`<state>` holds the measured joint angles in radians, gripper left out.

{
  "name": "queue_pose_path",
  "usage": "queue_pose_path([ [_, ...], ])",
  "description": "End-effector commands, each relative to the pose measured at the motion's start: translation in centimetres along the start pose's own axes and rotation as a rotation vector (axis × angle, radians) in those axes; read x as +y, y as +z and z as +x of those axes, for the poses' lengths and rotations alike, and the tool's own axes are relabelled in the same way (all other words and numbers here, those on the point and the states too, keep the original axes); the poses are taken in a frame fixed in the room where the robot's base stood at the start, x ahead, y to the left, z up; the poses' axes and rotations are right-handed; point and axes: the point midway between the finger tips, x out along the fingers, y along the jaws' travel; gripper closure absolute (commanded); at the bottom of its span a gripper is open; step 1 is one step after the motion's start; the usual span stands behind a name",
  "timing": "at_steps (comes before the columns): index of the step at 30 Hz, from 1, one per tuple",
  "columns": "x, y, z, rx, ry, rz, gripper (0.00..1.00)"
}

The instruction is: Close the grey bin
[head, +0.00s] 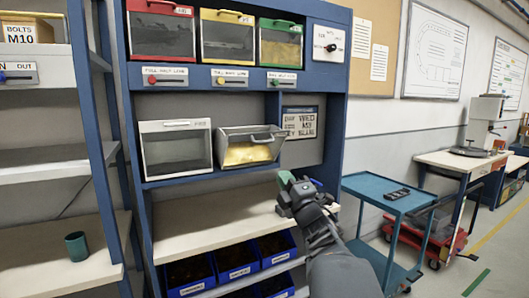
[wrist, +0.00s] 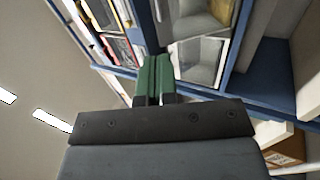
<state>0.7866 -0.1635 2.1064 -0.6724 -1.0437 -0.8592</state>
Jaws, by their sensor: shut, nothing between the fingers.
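The grey bin (head: 248,148) sits at the right of the cabinet's middle shelf in the head view. Its clear front is tipped outward, so it stands open, and yellow content shows inside. My gripper (head: 286,179) is below and to the right of this bin, in front of the cabinet and apart from the bin. Its green fingers are together and empty, and they also show in the wrist view (wrist: 153,76). A clear-fronted bin (wrist: 200,62) shows beyond the fingers in the wrist view; I cannot tell which one it is.
A white-framed bin (head: 174,147) stands shut left of the grey one. Red (head: 160,35), yellow (head: 227,37) and green (head: 281,43) bins are above. Blue crates (head: 237,257) sit under the worktop (head: 205,222). A teal cart (head: 390,195) stands to the right.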

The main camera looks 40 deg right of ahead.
Motion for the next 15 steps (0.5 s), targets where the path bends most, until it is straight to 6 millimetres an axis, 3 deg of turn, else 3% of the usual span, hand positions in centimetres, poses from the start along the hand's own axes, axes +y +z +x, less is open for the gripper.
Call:
queue_pose_path([
  [15,0.3,-0.1,9.1,0.006,0.003,-0.003,1.0],
])
